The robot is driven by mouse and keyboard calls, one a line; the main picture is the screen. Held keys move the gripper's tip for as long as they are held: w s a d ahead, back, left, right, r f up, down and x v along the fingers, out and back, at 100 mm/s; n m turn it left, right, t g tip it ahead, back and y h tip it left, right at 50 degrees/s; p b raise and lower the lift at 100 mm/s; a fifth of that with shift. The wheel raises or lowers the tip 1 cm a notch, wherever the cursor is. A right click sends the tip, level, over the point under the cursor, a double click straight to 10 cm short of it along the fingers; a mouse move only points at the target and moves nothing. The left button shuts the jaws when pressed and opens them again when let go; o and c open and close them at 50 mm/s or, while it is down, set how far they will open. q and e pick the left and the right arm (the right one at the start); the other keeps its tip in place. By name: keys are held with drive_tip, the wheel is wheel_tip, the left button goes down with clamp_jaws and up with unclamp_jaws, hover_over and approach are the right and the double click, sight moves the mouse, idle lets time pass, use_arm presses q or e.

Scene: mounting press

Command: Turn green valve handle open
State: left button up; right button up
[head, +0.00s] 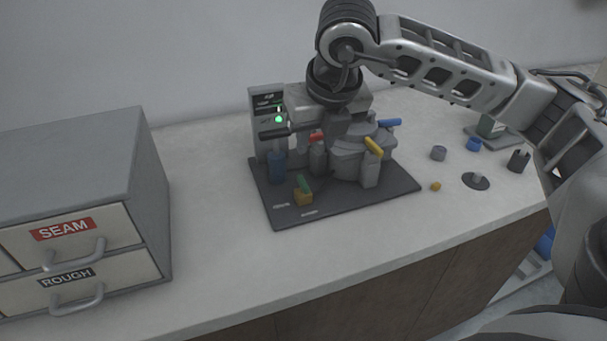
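The green valve handle (304,184) is a short green lever on a small brass-yellow valve body (303,198), near the front left of the press's dark base plate (345,205). It stands tilted, and nothing touches it. My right gripper (320,135) points down over the middle of the press, above and behind the green handle and clear of it. Its fingers blend with the grey press parts, so I cannot see whether they are apart or together. It hides part of the press. My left gripper is not in view.
A red handle (316,137), a yellow handle (374,147) and a blue handle (389,123) are close to my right gripper. A green lamp (278,119) glows on the press. A drawer cabinet (75,180) stands left. Small loose parts lie right. The counter front is clear.

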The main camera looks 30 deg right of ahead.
sight(303, 183)
drive_tip(key=p+x, duration=0.1)
drive_tip(key=x, duration=1.2)
drive_tip(key=shift+a+f, duration=0.1)
drive_tip(key=shift+f, duration=0.05)
clamp_jaws()
